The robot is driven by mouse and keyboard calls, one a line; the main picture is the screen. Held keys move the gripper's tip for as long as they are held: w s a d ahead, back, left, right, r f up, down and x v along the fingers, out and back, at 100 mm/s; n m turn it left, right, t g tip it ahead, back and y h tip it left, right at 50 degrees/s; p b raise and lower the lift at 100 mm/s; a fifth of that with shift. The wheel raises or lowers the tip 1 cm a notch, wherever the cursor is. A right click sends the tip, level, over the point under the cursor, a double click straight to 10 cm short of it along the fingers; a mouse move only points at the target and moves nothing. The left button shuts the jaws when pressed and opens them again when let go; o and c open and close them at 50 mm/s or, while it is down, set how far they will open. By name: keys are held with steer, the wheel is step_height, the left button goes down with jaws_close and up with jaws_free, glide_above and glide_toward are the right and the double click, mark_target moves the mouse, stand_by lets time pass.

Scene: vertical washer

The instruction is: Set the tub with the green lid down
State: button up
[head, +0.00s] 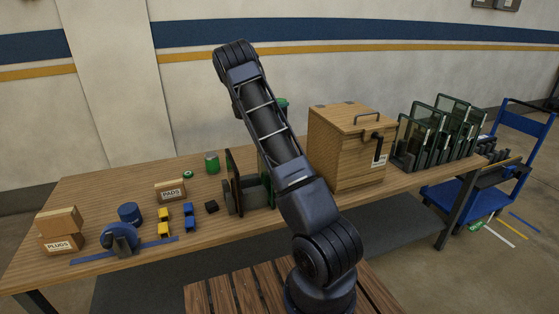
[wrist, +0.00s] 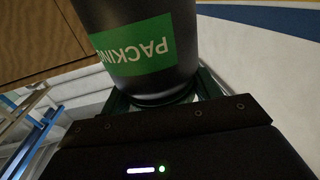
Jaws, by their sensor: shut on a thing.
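The tub is a dark cylinder with a green label reading "PACKIN…", seen in the wrist view (wrist: 145,50). My gripper (wrist: 163,97) is shut on it, with a finger on each side of its lower part in that picture. In the head view my arm hides most of the tub and the gripper. A bit of green lid (head: 282,102) shows just right of the arm, left of the wooden box. I cannot tell whether the tub's base touches the table.
The wooden box (head: 340,155) stands close to the right of the tub. Dark-framed panels (head: 440,135) stand in a rack further right. A green can (head: 212,162), small blocks and cartons sit left on the table (head: 100,190). The left back of the table is fairly clear.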

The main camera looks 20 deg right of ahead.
step_height(320, 180, down, 22)
steer(key=shift+f, duration=0.2)
stand_by(0.5)
steer(key=shift+s+f, duration=0.15)
steer(key=shift+f, duration=0.3)
